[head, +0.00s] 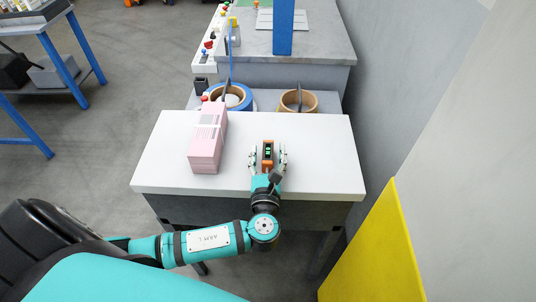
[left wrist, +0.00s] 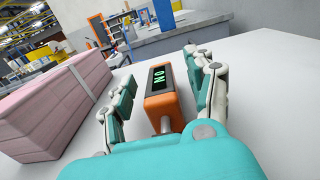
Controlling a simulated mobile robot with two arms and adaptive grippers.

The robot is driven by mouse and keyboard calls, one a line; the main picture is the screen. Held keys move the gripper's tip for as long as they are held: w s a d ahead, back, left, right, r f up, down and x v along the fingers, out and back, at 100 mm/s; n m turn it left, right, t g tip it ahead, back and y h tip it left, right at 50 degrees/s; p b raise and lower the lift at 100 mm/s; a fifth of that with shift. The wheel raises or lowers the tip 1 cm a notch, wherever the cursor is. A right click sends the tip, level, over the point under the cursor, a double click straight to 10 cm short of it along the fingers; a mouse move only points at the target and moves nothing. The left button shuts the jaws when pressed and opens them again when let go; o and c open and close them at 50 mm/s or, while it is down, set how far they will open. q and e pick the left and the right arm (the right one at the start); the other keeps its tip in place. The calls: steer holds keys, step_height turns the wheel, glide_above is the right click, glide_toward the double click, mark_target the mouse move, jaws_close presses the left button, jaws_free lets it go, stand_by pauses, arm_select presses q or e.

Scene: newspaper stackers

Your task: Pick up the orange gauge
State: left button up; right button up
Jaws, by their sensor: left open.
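The orange gauge (head: 267,150) has a dark display with green characters and stands on the white tabletop (head: 310,160). In the left wrist view the gauge (left wrist: 163,100) sits between the two fingers of my left gripper (head: 267,158). The left gripper (left wrist: 165,100) is open, with one finger on each side of the gauge. A gap shows between the gauge and the left finger; the right finger is close to it, and I cannot tell if it touches. My right gripper is in neither view.
A pink bundle with a pale strap (head: 208,138) lies left of the gauge. A blue tape roll (head: 238,96) and a brown tape roll (head: 298,101) are behind the table. A yellow panel (head: 380,255) stands at the right. The tabletop right of the gauge is clear.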

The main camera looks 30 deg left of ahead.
arm_select(q)
jaws_close()
stand_by(0.3)
steer(key=shift+r, duration=0.1)
